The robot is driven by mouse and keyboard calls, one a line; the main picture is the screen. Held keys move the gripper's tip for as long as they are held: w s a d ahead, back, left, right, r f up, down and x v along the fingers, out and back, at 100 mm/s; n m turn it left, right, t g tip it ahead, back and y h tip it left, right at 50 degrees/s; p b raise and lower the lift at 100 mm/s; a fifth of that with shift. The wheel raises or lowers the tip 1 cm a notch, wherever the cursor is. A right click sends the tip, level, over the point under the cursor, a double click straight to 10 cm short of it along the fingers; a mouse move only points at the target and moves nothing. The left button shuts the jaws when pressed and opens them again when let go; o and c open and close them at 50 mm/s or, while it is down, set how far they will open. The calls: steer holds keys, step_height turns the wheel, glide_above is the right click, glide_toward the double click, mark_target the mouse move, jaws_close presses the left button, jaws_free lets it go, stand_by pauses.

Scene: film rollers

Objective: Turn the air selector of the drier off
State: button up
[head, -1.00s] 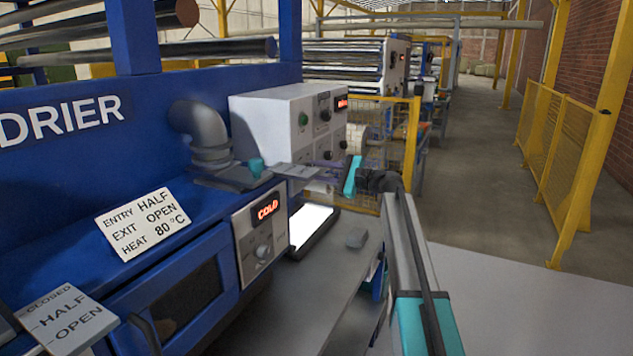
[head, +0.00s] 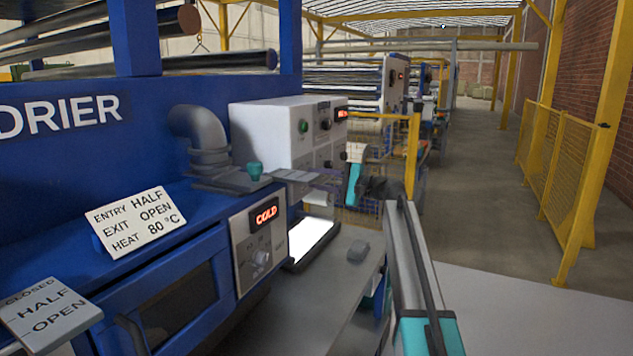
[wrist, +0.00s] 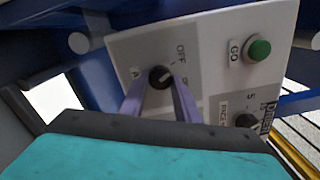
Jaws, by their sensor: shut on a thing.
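The air selector (wrist: 160,77) is a small round black knob on a white panel in the wrist view. The panel reads "OFF" above right of it and "A" to its left; a partly covered label is at its right. A pale mark shows on the knob, but I cannot read its setting surely. My gripper (wrist: 157,86) has its two purple fingers shut on the knob, one at each side. In the head view my gripper (head: 328,179) is at the front of the white control box (head: 270,130) on the blue drier (head: 60,165); the knob is hidden there.
A green "GO" button (wrist: 259,49) and another black knob (wrist: 246,121) are close on the right of the panel. In the head view a sign (head: 138,222) reads "ENTRY HALF, EXIT OPEN, HEAT 80 °C". A display (head: 265,214) reads "COLD".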

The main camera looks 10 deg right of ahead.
steer(key=o, duration=1)
steer(key=shift+o, duration=0.2)
steer(key=shift+s+d, duration=0.1)
steer(key=b+v, duration=0.1)
steer(key=v, duration=1.2)
steer(key=shift+s+d+b, duration=0.2)
steer(key=shift+d+b, duration=0.05)
steer(key=shift+b, duration=0.15)
